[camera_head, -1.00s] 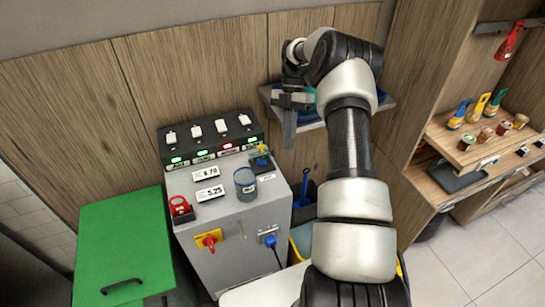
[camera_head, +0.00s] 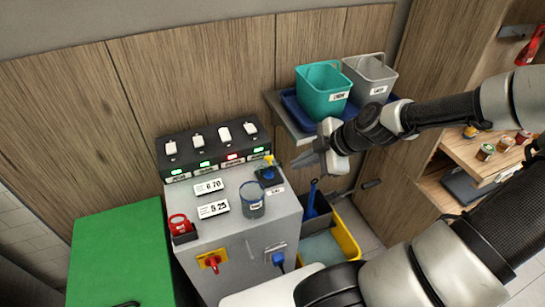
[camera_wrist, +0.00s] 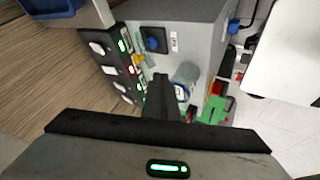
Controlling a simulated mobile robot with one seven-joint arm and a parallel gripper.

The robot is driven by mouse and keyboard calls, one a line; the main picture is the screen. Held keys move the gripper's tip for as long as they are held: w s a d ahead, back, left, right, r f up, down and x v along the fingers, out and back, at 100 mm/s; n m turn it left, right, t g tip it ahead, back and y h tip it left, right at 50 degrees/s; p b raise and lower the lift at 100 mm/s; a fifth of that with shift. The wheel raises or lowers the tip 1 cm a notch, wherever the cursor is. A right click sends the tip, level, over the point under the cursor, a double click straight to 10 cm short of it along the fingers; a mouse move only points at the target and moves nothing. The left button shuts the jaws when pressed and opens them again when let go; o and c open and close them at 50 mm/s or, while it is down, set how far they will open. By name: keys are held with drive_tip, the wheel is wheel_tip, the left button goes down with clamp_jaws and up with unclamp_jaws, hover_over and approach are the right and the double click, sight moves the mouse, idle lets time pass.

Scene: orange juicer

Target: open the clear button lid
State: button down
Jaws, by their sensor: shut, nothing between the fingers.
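The clear button lid (camera_head: 252,199) is a bluish see-through cylinder with a small white label. It stands on the grey top of the machine (camera_head: 240,235), near its front right. In the wrist view the clear lid (camera_wrist: 187,72) shows just right of my fingertips, partly cut off by them. Whether it is hinged cannot be told. My gripper (camera_head: 305,160) is shut and empty, up and to the right of the lid, apart from it. In the wrist view my gripper (camera_wrist: 160,80) shows its dark fingers together.
Teal (camera_head: 323,92) and grey (camera_head: 370,76) buckets stand on a shelf behind.

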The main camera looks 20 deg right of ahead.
drive_tip(key=b, duration=0.3)
approach(266, 165)
drive_tip(key=a+f, duration=0.2)
drive_tip(key=f, duration=0.1)
drive_tip(key=shift+f, duration=0.15)
drive_tip(key=shift+w+d, duration=0.15)
drive_tip(key=shift+w, duration=0.65)
drive_tip(key=shift+r, duration=0.2)
